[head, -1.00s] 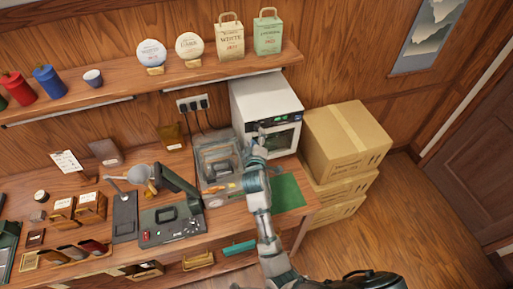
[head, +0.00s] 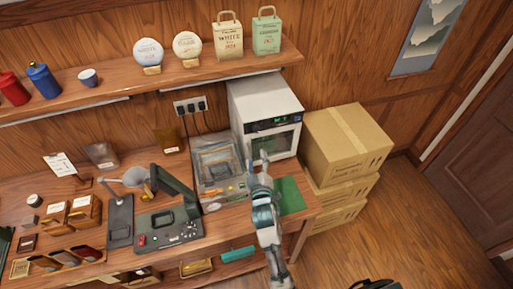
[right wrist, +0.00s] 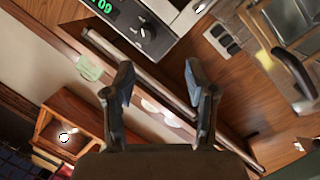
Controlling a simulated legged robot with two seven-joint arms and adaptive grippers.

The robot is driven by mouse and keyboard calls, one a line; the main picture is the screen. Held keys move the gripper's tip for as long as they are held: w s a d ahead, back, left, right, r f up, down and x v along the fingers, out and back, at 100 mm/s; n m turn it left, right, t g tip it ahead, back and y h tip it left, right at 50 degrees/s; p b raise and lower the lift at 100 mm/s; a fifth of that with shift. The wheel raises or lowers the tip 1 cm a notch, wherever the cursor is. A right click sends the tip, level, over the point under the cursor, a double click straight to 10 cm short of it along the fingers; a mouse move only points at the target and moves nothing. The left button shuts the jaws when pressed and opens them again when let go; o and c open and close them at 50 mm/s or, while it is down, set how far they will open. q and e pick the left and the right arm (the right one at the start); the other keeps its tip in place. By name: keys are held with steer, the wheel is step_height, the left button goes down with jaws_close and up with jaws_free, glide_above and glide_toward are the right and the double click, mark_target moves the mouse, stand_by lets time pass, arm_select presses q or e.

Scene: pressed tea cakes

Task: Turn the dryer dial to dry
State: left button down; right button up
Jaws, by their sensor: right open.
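The dryer is a white box (head: 262,93) at the back right of the counter, with a dark front panel and a green-lit display (head: 281,120). In the right wrist view its panel shows at the top, with green digits (right wrist: 102,5) and a dark round dial (right wrist: 147,30) with a light mark. The dial's setting label is too small to read. My right gripper (head: 261,163) is open and empty in front of the dryer, below its panel. In the right wrist view its two fingers (right wrist: 160,88) are apart, and the dial lies beyond them, untouched. My left gripper is not in view.
A clear-lidded machine (head: 217,170) stands just left of my right gripper, and a green mat (head: 288,194) lies to its right. Stacked cardboard boxes (head: 345,145) stand right of the dryer. A wall shelf (head: 190,78) with tea goods runs above. Floor at right is open.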

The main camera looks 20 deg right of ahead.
mark_target(258, 132)
steer(key=s+d+f+m+t+y+b, duration=0.4)
steer(key=s+d+f+m+t+b, duration=0.1)
steer(key=f+m+b, duration=0.1)
steer(key=p+x, duration=0.3)
steer(key=x, duration=1.4)
steer(key=shift+w+a, duration=0.1)
steer(key=shift+w, duration=0.1)
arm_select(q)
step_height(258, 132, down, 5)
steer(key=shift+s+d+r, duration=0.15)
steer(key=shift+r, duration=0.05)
arm_select(e)
steer(key=shift+a, duration=0.1)
